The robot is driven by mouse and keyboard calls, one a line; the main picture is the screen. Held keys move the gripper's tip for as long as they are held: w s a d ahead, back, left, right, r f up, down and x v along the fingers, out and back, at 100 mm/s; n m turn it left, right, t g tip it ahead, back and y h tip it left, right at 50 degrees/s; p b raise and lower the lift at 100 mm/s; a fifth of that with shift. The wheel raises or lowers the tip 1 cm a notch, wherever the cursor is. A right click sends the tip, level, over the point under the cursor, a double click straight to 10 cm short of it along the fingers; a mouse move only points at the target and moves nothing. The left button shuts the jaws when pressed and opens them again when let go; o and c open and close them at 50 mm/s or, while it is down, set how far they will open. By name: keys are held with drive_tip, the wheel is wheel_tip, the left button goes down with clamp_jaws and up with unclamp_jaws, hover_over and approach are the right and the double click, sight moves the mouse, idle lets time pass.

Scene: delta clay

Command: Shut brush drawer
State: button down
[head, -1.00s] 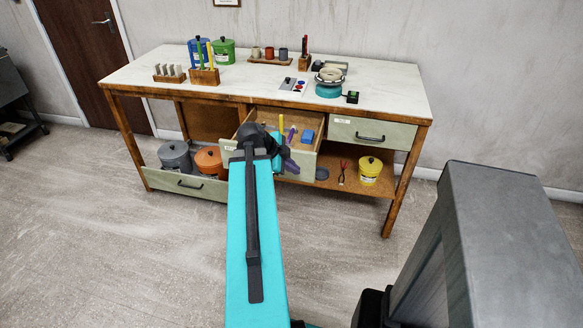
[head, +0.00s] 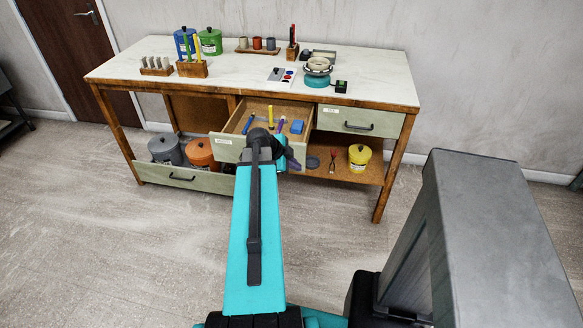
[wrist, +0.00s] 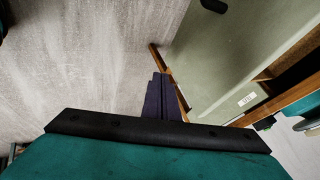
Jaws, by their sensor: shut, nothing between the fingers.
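The brush drawer (head: 223,147) stands open in the middle of the bench, with a pale green front and a wooden inside. It holds a blue brush, a yellow stick, a purple tool and a blue block. My gripper (head: 292,160) is shut and empty in front of the drawer's right part, and my arm hides much of the drawer front and its handle. In the wrist view the dark closed fingers (wrist: 160,95) point toward a pale green panel with a small label; I cannot tell whether they touch it.
The right drawer (head: 360,124) is shut. The wide lower-left drawer (head: 205,181) stands open with a grey pot (head: 165,150) and an orange pot (head: 201,152) in it. A yellow pot (head: 359,157) sits on the lower shelf. Floor in front is clear.

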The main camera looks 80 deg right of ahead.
sight(304, 165)
drive_tip(key=shift+w+d+p, duration=0.1)
drive_tip(key=shift+d+p, duration=0.3)
drive_tip(key=shift+d, duration=1.1)
